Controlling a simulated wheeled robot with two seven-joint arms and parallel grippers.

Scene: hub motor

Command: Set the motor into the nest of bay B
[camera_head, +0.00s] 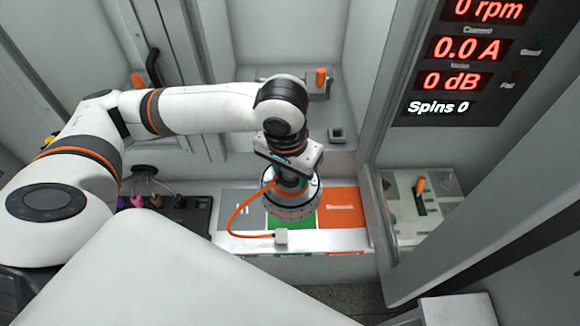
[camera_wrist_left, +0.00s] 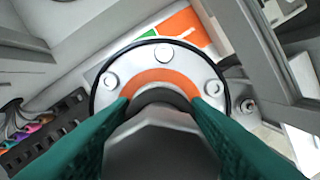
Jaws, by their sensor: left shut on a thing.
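The motor (camera_head: 292,203) is a round silver hub with an orange ring and an orange cable that ends in a small grey connector (camera_head: 281,237). My left gripper (camera_head: 288,180) is shut on the motor from above, over the green and orange panels of the front ledge. In the left wrist view the green fingers (camera_wrist_left: 160,110) close around the motor's neck, and its bolted silver flange (camera_wrist_left: 165,55) shows beyond them. Whether the motor touches the ledge, I cannot tell. The bays (camera_head: 290,55) lie behind, each with an orange handle; their letters cannot be read. My right gripper is not in view.
A black connector strip (camera_head: 178,212) with coloured plugs stands left of the motor. An orange panel (camera_head: 343,208) is at right. A clear-covered box with an orange lever (camera_head: 420,187) is further right. A display panel (camera_head: 455,60) reads 0 rpm, 0.0 A, 0 dB and Spins 0.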

